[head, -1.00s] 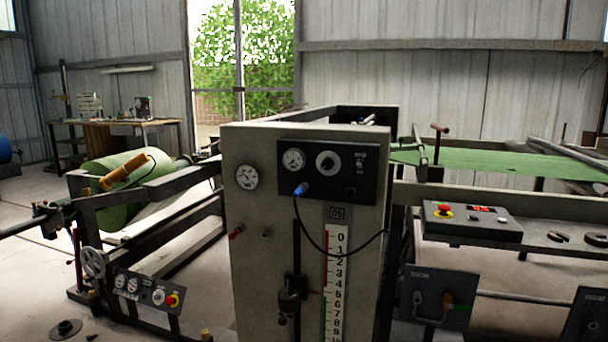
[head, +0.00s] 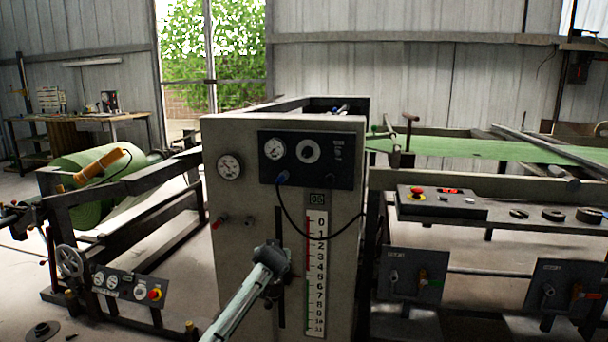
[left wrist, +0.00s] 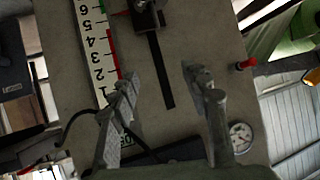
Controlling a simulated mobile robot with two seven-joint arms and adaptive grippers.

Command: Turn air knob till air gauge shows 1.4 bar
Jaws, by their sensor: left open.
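A dark panel (head: 334,174) on the front of the grey cabinet (head: 230,272) carries a round dial gauge (head: 274,149) and, right of it, a knob with a pale ring (head: 309,151). Another dial gauge (head: 228,167) sits left of the panel and also shows in the left wrist view (left wrist: 241,137). The labels and needle readings are too small to read. My left gripper (head: 272,256) is below the panel, in front of the cabinet's slot. In the left wrist view its fingers (left wrist: 160,82) are apart and empty, with the panel mostly hidden behind them. My right gripper is out of view.
A numbered scale (head: 316,275) runs down the cabinet beside the slot. A cable (head: 287,215) with a blue plug loops below the panel. A red knob (head: 215,224) projects at left. A control box (head: 440,204) stands at right.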

